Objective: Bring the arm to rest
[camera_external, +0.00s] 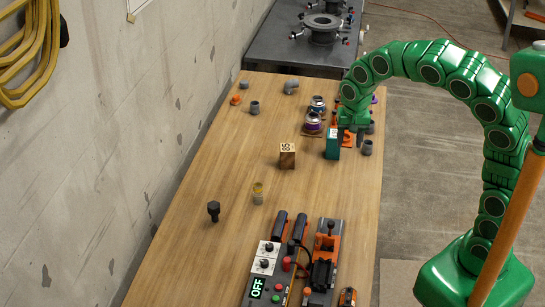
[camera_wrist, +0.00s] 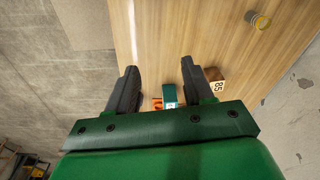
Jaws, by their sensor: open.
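My green arm arches over the right side of the wooden table (camera_external: 225,170). My gripper (camera_external: 350,132) hangs low at the table's right part, close to a teal block (camera_external: 332,149); I cannot tell from this view whether they touch. In the wrist view the two dark fingers of my gripper (camera_wrist: 160,84) stand wide apart with nothing held between them. The teal block (camera_wrist: 170,96) and an orange piece (camera_wrist: 157,104) show beyond the gripper's bar, which partly hides them.
A wooden numbered block (camera_external: 287,155) stands left of the teal block. Grey pipe pieces (camera_external: 367,147) and purple-banded parts (camera_external: 312,122) are near my gripper. A yellowish jar (camera_external: 258,193), a black knob-topped piece (camera_external: 213,211) and a control box reading OFF (camera_external: 257,288) are in front.

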